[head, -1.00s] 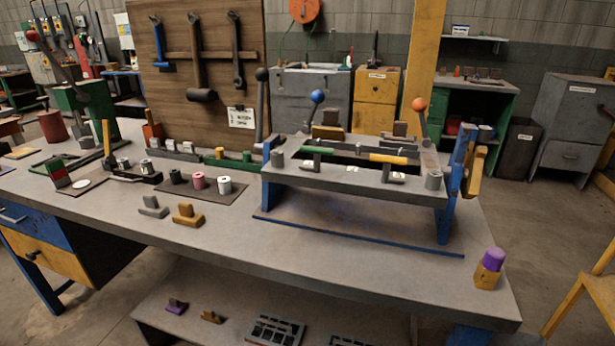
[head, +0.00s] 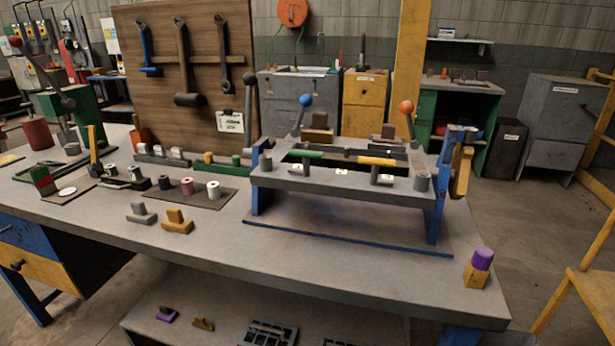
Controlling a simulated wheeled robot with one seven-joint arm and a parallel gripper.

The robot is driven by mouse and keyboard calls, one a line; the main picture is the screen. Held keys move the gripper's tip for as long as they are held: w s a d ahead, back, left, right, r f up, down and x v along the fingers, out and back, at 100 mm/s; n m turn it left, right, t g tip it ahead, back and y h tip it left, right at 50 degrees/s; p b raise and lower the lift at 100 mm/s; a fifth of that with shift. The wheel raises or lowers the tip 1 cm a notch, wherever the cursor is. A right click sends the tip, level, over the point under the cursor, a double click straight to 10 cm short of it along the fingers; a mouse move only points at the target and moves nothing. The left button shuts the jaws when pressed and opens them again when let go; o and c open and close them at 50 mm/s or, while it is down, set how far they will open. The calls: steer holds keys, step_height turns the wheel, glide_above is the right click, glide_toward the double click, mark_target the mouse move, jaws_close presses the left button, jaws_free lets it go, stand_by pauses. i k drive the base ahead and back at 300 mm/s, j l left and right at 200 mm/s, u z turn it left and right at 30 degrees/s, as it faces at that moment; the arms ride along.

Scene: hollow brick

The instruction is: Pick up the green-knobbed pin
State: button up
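The likely green-knobbed pin is a green bar-shaped knob (head: 298,154) in the head view. It lies at the left of the top of the blue-legged grey fixture (head: 310,187), level with the fixture's top plate. A grey post shows under it, but where it seats is too small to tell. A similar yellow knob (head: 376,161) sits to its right on the same fixture. My gripper is not in view, and nothing is seen touching the green knob.
Levers with a blue ball (head: 306,100) and an orange ball (head: 407,106) rise behind the fixture. A purple-topped yellow block (head: 479,267) stands at the table's front right.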

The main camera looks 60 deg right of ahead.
mark_target(236, 160)
steer(key=i+l+z, duration=0.15)
steer(key=i+z, duration=0.55)
steer(key=i, duration=0.15)
steer(key=i+z, duration=0.4)
